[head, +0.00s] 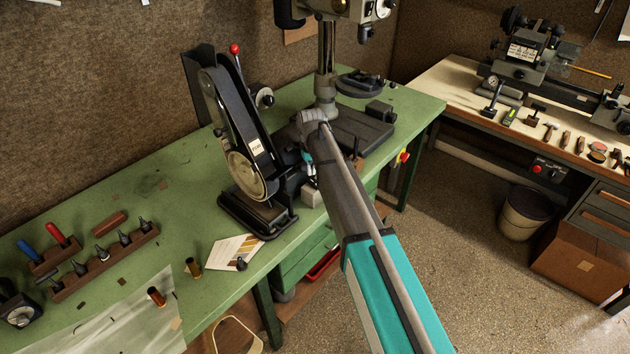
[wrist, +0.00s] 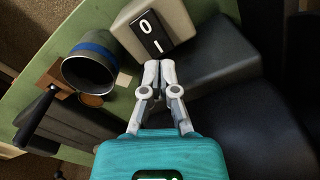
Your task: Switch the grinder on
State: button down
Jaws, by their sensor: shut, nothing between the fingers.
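The belt grinder (head: 240,150), black with a pale round disc, stands on the green bench in the head view. A beige switch box (head: 312,194) sits at its right foot, partly behind my arm. In the wrist view the switch box (wrist: 178,20) carries a black rocker switch (wrist: 151,33) marked 0 and I. My gripper (wrist: 159,64) is shut and empty, its fingertips just below the I end of the rocker. I cannot tell whether they touch it. In the head view my arm mostly hides the gripper.
A dark metal cup-like cylinder with a blue band (wrist: 90,65) is left of my fingers. Dark machine surfaces (wrist: 210,65) lie to the right. A drill press (head: 326,60) stands behind the grinder. A paper card (head: 225,252) and brass pieces (head: 193,267) lie on the bench (head: 130,215).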

jog(key=shift+r+p, duration=2.65)
jog(key=shift+r, duration=0.2)
jog(key=s+d+f+m+b, duration=0.3)
jog(key=s+d+m, duration=0.1)
jog(key=s+d, duration=1.8)
jog(key=s, duration=0.4)
jog(key=shift+d+f, duration=0.15)
jog(key=shift+d, duration=0.25)
notch_tip(320, 180, up, 9)
jog(key=n+t+y+p, duration=0.1)
jog(key=n+y+p, duration=0.1)
jog(key=n+p, duration=0.7)
send_over(312, 180)
jog(key=s+d, duration=0.2)
jog(key=n, duration=0.1)
jog(key=shift+s+d+b, duration=0.15)
jog(key=shift+b, duration=0.25)
